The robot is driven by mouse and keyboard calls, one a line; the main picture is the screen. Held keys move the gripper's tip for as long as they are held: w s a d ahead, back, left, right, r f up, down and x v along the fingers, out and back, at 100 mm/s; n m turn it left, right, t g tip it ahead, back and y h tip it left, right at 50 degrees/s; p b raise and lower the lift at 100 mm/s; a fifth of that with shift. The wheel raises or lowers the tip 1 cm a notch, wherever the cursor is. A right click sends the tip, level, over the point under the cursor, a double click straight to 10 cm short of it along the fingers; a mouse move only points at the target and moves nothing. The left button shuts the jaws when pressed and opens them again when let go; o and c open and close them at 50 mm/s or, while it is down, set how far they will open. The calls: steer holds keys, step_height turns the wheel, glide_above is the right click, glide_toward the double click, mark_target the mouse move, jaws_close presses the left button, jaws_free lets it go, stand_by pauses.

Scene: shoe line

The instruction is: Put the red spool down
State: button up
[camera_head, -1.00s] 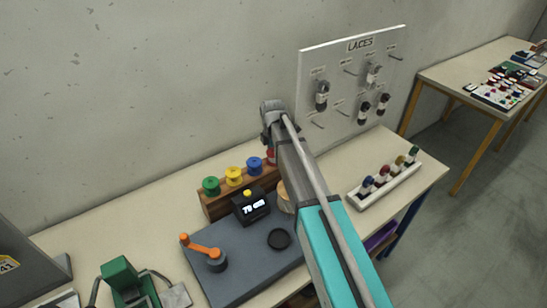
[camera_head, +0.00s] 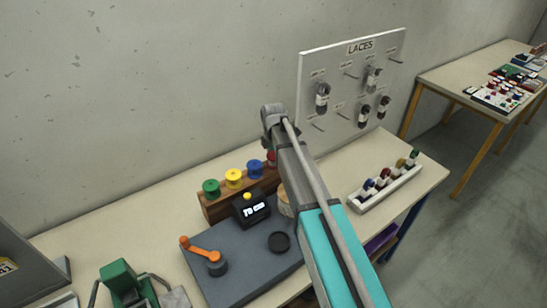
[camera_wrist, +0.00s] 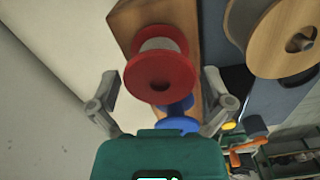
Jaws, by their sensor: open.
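The red spool (camera_wrist: 160,65) shows in the wrist view, standing at the end of the wooden rack (camera_wrist: 128,18). My gripper (camera_wrist: 165,98) is open, with one finger on each side of the spool and a visible gap to it. In the head view only a sliver of the red spool (camera_head: 271,158) shows beside my arm, at the right end of the row on the rack (camera_head: 222,208). My arm hides most of it and the fingers there.
Blue (camera_head: 254,169), yellow (camera_head: 233,179) and green (camera_head: 211,188) spools stand on the same rack. A black display box (camera_head: 250,210) and an orange crank (camera_head: 203,250) are in front. A large wooden spool (camera_wrist: 275,35) is close beside the red one. A lace board (camera_head: 345,95) stands behind.

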mark_target(273, 155)
steer(key=shift+r, duration=0.1)
step_height(273, 155, up, 12)
steer(key=p, duration=1.2)
stand_by(0.8)
steer(key=s+d+m, duration=0.8)
steer(key=s+m, duration=0.3)
steer(key=s+d+m, duration=0.8)
steer(key=s+m, duration=0.3)
steer(key=s, duration=0.1)
steer(key=shift+s+m, duration=0.25)
steer(key=shift+m, duration=0.05)
stand_by(1.6)
